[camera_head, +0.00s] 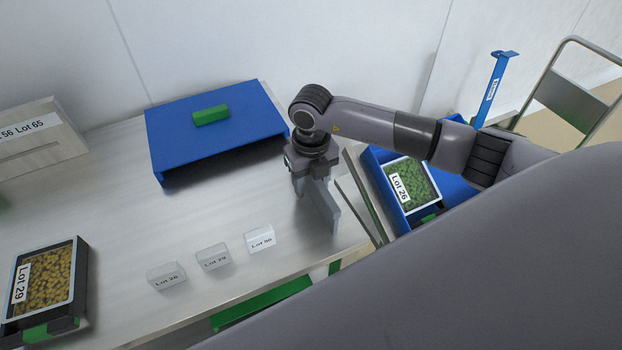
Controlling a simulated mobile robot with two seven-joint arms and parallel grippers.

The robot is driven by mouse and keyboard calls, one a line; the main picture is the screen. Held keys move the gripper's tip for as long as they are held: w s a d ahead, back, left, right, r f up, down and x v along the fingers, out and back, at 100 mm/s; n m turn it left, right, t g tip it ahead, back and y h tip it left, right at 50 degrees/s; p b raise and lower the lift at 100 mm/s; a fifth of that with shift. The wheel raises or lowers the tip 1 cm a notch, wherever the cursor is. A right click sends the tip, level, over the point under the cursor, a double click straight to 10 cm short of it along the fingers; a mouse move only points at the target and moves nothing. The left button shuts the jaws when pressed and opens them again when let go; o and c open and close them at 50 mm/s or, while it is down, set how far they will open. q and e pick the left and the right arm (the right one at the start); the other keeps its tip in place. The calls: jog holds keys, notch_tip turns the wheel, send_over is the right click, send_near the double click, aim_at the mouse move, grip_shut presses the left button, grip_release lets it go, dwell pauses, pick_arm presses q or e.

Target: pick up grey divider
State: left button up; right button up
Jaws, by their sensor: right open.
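The grey divider (325,208) is a thin upright plate near the right end of the metal table. My right gripper (312,182) comes in from the right and points down over the far end of the divider. Its jaws are open. The fingers overlap the divider in the picture, so I cannot tell whether they touch it. My left gripper is out of view.
Lot cards (214,257) stand along the table front. A blue platform (172,160) carries a green block (210,115). A Lot 29 tray (78,290) sits at left, a Lot 26 tray (434,190) in a blue crate (376,170) at right. Mid-table is clear.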

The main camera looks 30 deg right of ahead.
jog(key=shift+f, duration=0.1)
jog(key=shift+c, duration=0.3)
grip_shut()
